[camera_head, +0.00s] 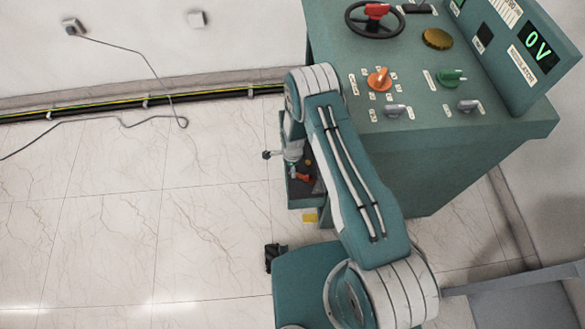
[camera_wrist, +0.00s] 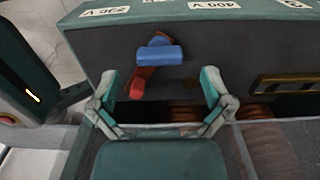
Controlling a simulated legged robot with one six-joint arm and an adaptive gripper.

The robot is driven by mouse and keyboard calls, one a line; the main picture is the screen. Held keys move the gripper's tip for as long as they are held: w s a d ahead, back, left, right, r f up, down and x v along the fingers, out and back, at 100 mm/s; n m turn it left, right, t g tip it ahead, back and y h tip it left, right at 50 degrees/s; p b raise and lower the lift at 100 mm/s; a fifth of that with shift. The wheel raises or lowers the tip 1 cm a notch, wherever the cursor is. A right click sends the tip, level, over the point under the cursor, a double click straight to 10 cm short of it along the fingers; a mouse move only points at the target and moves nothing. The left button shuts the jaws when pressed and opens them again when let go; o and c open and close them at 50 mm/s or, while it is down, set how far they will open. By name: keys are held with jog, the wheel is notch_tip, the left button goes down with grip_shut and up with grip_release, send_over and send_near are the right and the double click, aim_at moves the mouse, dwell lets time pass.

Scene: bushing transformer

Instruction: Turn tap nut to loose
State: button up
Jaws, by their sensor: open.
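In the wrist view, a small fitting with a blue bar (camera_wrist: 159,55) and a red tip (camera_wrist: 137,88) is on the dark face of a teal housing (camera_wrist: 210,50). It may be the tap nut, but I cannot tell for sure. My gripper (camera_wrist: 160,84) is open, with one finger to the left and one to the right of the fitting. Nothing is held between the fingers, and I cannot tell whether either touches the housing. In the head view, my arm covers much of this area, and the gripper cannot be clearly made out.
White voltage labels (camera_wrist: 214,4) line the housing's top edge. A brass slotted piece (camera_wrist: 288,82) sits to the right, with copper-coloured coils (camera_wrist: 265,140) below. In the head view, a teal control console (camera_head: 455,150) with knobs stands right of my arm. The tiled floor (camera_head: 110,220) is open at left.

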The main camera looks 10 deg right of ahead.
jog(key=shift+f, duration=1.15)
jog(key=c, duration=1.1)
jog(key=shift+c, duration=0.2)
